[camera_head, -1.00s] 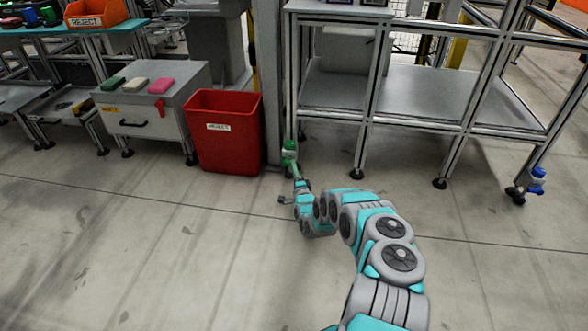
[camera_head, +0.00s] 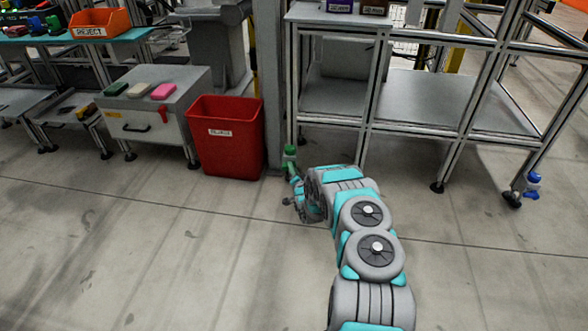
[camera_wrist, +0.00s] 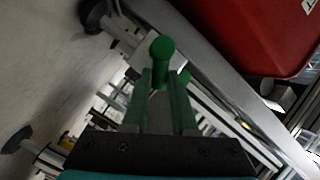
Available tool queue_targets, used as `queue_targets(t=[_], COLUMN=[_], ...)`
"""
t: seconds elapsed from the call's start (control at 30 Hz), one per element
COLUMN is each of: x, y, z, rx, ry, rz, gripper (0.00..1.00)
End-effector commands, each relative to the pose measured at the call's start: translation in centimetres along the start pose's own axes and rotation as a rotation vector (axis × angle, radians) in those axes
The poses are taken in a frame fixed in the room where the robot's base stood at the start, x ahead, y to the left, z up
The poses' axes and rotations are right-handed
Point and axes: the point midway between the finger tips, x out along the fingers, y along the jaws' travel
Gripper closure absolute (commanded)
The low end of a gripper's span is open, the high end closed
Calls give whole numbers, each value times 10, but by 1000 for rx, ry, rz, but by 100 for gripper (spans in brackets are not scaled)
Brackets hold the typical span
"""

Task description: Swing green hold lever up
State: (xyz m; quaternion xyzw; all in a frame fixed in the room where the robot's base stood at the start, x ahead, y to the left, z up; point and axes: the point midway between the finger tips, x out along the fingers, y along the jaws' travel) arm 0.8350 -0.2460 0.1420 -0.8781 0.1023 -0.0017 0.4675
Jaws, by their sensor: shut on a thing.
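The green hold lever (camera_head: 290,155) is low on the front left leg of the metal workbench, near the floor. In the wrist view its round green knob (camera_wrist: 161,47) stands just beyond my fingertips. In the head view my gripper (camera_head: 295,178) is small beside the lever, and my arm partly hides the contact. The lever's exact angle is hard to tell.
A red reject bin (camera_head: 227,145) stands close to the left of the lever. The metal workbench (camera_head: 425,100) is behind, with a blue lever (camera_head: 530,183) on its right leg. A grey cabinet (camera_head: 155,110) stands further left. The floor in front is clear.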

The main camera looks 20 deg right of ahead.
Motion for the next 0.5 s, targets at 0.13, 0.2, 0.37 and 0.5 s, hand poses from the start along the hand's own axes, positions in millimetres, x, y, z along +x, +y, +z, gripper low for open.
queue_targets(t=[0.13, 0.2, 0.37, 0.5], x=[1, 2, 4, 5], y=[-8, -11, -18, -22], z=[0, 1, 1, 4], rx=[-128, -188, -327, -447], ry=[-24, -34, -56, -80], rz=[53, 76, 132, 184], gripper=[100, 100, 100, 100])
